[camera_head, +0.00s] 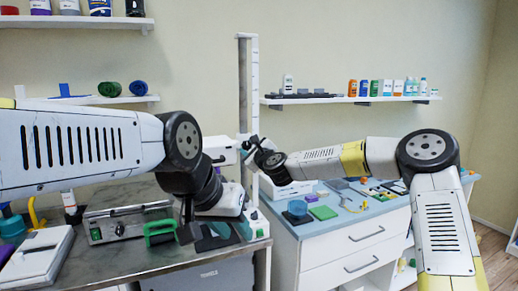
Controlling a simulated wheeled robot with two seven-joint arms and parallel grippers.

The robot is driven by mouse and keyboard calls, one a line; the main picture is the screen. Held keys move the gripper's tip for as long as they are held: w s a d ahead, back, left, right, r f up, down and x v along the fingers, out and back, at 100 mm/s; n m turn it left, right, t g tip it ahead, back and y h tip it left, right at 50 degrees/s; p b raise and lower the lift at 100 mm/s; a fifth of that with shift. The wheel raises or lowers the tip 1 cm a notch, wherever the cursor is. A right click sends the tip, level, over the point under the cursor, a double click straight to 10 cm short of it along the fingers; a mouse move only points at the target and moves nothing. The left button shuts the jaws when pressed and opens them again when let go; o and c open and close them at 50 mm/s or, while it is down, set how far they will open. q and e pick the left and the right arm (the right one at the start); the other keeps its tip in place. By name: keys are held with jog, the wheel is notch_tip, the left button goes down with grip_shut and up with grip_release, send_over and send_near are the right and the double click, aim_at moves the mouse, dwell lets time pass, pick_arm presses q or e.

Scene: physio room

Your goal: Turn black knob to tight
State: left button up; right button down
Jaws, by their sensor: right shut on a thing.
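A tall pale post (246,80) with a scale stands behind the table, and a white head piece is fixed to it at mid height. The black knob (246,145) is a small dark shape beside the post, mostly covered by my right gripper. My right gripper (252,147) reaches in from the right and is shut on the knob. The knob's marking cannot be read. My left gripper (188,228) hangs low over the metal table, pointing down beside a green-handled item (160,232). Its finger gap is not clear.
A metal-topped table (150,258) at left holds a grey device with a dial (128,222) and a white box (36,254). A blue-topped drawer cabinet (345,222) at right holds small items. Wall shelves (345,100) carry bottles.

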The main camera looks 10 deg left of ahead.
jog(key=shift+f+m, duration=0.1)
jog(key=shift+m, duration=0.4)
jog(key=c, duration=0.9)
grip_release()
jog(key=shift+c, duration=0.2)
jog(key=v, duration=0.7)
jog(key=shift+s+d, duration=0.25)
jog(key=shift+s, duration=0.05)
